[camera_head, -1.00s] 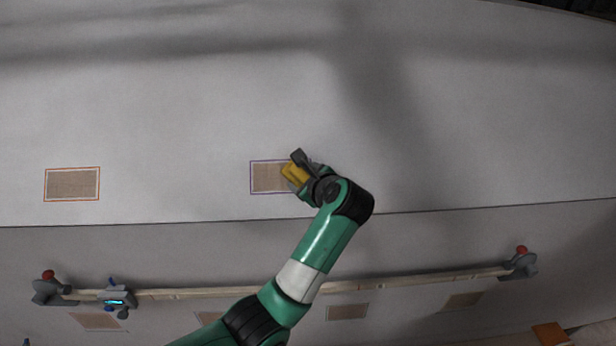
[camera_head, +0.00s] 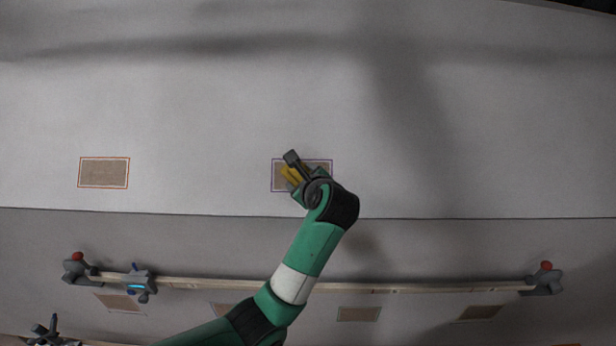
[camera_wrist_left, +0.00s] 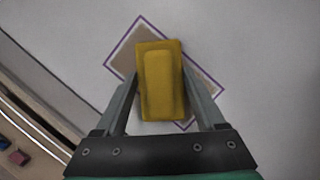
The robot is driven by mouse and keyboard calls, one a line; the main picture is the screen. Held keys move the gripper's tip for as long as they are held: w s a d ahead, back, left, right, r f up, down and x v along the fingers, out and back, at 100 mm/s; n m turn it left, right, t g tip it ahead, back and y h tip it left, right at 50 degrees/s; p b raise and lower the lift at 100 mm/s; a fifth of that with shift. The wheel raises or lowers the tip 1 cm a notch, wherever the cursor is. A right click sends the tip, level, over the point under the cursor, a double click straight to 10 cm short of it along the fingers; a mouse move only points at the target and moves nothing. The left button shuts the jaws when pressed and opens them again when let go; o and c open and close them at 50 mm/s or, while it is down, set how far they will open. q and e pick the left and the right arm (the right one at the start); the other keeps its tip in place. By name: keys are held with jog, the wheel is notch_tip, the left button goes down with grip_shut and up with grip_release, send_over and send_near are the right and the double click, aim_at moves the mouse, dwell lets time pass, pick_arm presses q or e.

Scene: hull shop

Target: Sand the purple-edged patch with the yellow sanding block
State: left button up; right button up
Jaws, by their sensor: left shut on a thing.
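The purple-edged patch (camera_head: 320,168) is a brown rectangle with a purple outline on the pale hull wall. My left gripper (camera_head: 291,171) is over its left and middle part, shut on the yellow sanding block (camera_head: 288,176). In the left wrist view the block (camera_wrist_left: 161,80) sits between the two fingers and covers the middle of the patch, whose purple-edged corners (camera_wrist_left: 137,38) show around it. The block lies at an angle to the patch. I cannot tell whether the block touches the surface. My right gripper is not in view.
An orange-edged patch (camera_head: 104,172) is at the left on the same panel. Below the seam a pale rail (camera_head: 340,286) runs between two grey clamps with red knobs, with a grey device (camera_head: 139,283) near its left end. Several plain brown patches (camera_head: 358,314) lie below. The wall around is clear.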

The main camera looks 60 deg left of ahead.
aim_at(289, 172)
pick_arm(q)
jog(key=shift+s+a+p, duration=0.2)
jog(key=shift+s+a, duration=0.45)
jog(key=shift+s, duration=0.35)
jog(key=shift+s+a+p, duration=0.2)
jog(key=shift+s+a, duration=0.4)
jog(key=shift+s, duration=0.35)
jog(key=shift+s+a+p, duration=0.2)
jog(key=shift+s+a, duration=0.45)
jog(key=shift+s, duration=0.35)
jog(key=shift+w+a+r+p, duration=0.2)
jog(key=shift+a+r+p, duration=0.25)
jog(key=shift+r, duration=0.1)
jog(key=shift+w+d, duration=0.15)
jog(key=shift+w, duration=0.1)
jog(key=shift+w+d+f+b, duration=0.15)
jog(key=shift+w+d, duration=0.35)
jog(key=shift+w, duration=0.25)
jog(key=shift+w+d+b, duration=0.15)
jog(key=shift+w+d, duration=0.3)
jog(key=shift+w, duration=0.25)
jog(key=shift+w+d, duration=0.6)
jog(key=shift+w, duration=0.35)
jog(key=shift+w+d, duration=0.6)
jog(key=shift+w, duration=0.35)
jog(key=shift+w, duration=0.1)
